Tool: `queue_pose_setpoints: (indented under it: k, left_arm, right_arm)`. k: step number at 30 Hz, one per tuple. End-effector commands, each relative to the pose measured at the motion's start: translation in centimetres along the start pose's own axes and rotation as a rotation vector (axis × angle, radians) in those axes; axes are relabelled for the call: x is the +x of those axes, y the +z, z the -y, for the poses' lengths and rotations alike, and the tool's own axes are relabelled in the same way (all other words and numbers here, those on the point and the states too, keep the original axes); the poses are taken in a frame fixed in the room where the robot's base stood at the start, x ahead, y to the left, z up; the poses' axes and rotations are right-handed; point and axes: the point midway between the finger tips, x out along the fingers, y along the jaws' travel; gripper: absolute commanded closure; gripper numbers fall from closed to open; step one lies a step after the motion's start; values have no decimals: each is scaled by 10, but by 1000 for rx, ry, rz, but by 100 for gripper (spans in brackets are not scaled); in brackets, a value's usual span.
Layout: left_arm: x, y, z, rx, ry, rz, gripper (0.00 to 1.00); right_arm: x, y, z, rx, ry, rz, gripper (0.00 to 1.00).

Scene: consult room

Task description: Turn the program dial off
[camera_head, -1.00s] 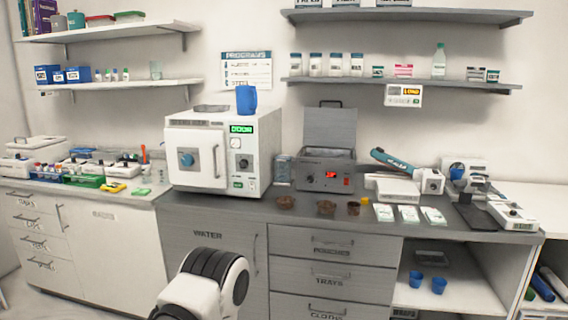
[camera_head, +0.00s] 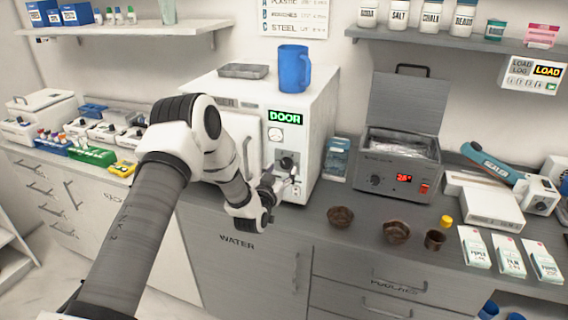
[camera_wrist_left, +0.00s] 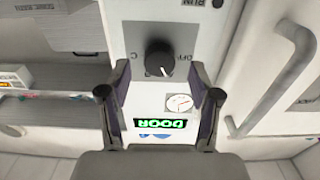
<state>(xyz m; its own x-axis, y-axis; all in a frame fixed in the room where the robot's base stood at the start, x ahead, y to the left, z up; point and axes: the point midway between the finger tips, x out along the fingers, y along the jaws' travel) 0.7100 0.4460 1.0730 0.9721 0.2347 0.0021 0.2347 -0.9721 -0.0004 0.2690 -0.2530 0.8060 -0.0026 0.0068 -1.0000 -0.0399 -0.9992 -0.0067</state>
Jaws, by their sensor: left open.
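The program dial (camera_head: 287,160) is a black round knob on the front panel of the white autoclave (camera_head: 318,150), below the green DOOR display (camera_head: 285,118). In the left wrist view the dial (camera_wrist_left: 159,57) has a white pointer line, and an OFF label is printed beside it; this view is upside down. My right gripper is out of view.
A blue mug (camera_head: 293,70) and a grey tray (camera_head: 244,71) sit on top of the autoclave. The door handle (camera_wrist_left: 290,85) stands out beside the panel. An ultrasonic bath (camera_head: 392,178) and brown bowls (camera_head: 340,217) are on the counter to the right.

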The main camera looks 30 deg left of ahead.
Motion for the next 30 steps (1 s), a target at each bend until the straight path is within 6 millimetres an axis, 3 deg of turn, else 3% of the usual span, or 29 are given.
queue_pose_setpoints:
  k: [4, 12, 17, 18, 30]
  left_arm:
    - [19, -1, 0, 2, 1, 1, 37]
    - [23, 1, 0, -1, 1, 3, 37]
    - [23, 1, 0, -1, 1, 3, 94]
    - [23, 1, 0, -1, 1, 3, 97]
    - [23, 3, -1, -39, 1, 3, 97]
  right_arm:
    - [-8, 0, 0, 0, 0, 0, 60]
    - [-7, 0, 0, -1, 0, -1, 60]
    - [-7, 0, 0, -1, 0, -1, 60]
    - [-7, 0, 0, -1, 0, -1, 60]
    - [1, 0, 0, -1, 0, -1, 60]
